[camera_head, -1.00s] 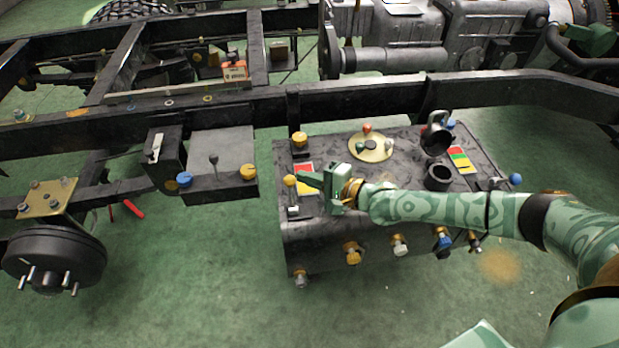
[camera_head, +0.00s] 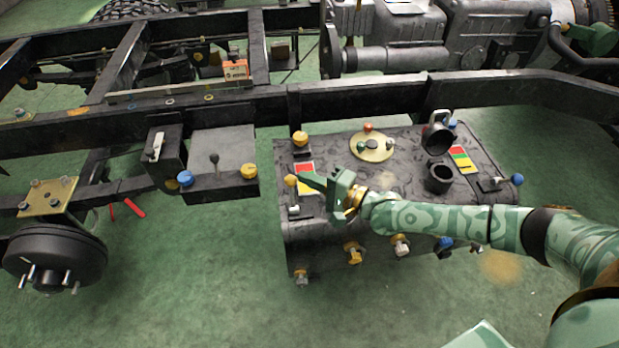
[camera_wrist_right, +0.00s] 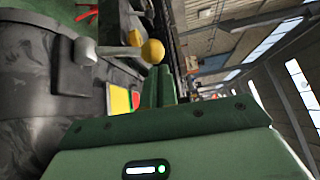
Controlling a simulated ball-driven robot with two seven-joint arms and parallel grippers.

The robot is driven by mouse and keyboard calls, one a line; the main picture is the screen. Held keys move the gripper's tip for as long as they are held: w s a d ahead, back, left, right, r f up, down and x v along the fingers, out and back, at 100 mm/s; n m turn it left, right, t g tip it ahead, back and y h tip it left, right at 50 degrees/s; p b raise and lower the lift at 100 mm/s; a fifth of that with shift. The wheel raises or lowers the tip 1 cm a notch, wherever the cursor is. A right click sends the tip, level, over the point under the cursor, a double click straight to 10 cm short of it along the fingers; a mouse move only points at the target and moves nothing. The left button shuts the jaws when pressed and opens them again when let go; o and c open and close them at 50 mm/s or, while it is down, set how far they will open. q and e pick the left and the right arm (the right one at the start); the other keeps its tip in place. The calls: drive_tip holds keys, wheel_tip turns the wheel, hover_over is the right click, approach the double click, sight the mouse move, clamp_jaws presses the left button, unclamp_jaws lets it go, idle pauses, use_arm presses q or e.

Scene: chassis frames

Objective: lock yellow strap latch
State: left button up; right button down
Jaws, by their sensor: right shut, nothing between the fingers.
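The yellow-knobbed latch (camera_head: 291,180) stands at the front left of the dark tank's top, beside a red and yellow label. In the right wrist view its yellow ball (camera_wrist_right: 152,51) sits at the end of a short grey lever (camera_wrist_right: 105,50). My right gripper (camera_head: 308,178) is shut and empty, with its fingertips just right of the yellow ball. In the right wrist view its green fingers (camera_wrist_right: 160,85) point toward the ball; I cannot tell whether they touch it. My left gripper is not in view.
The dark tank (camera_head: 400,190) also carries a yellow knob (camera_head: 300,139), a round brass plate (camera_head: 372,148), an open filler neck (camera_head: 440,178) and a blue-knobbed latch (camera_head: 517,180). Several valves line its front. A black chassis rail (camera_head: 400,97) runs behind.

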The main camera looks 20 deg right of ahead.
drive_tip(key=s+n+b, duration=0.1)
drive_tip(key=s+n+t+y, duration=0.1)
drive_tip(key=shift+s+a+n+t+y+b, duration=0.1)
drive_tip(key=shift+a+n+t+y+b, duration=0.2)
drive_tip(key=shift+a+n+b, duration=0.1)
drive_tip(key=shift+s+n+y+b, duration=0.3)
drive_tip(key=shift+n+b, duration=0.05)
drive_tip(key=shift+n, duration=0.05)
drive_tip(key=shift+s+a+n+t+b, duration=0.1)
drive_tip(key=shift+s+n+t+b, duration=0.2)
drive_tip(key=shift+n, duration=0.1)
drive_tip(key=shift+s+n+y, duration=0.15)
drive_tip(key=shift+n+y, duration=0.25)
drive_tip(key=shift+s+a+r+b, duration=0.1)
drive_tip(key=shift+a+r+b, duration=0.1)
drive_tip(key=shift+b, duration=0.15)
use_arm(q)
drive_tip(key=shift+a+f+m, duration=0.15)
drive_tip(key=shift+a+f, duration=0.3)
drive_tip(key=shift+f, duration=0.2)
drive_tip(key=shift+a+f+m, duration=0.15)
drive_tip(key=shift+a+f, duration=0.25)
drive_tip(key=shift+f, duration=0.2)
use_arm(e)
drive_tip(key=shift+d+r+n, duration=0.1)
drive_tip(key=shift+r+n, duration=0.05)
drive_tip(key=shift+n, duration=0.15)
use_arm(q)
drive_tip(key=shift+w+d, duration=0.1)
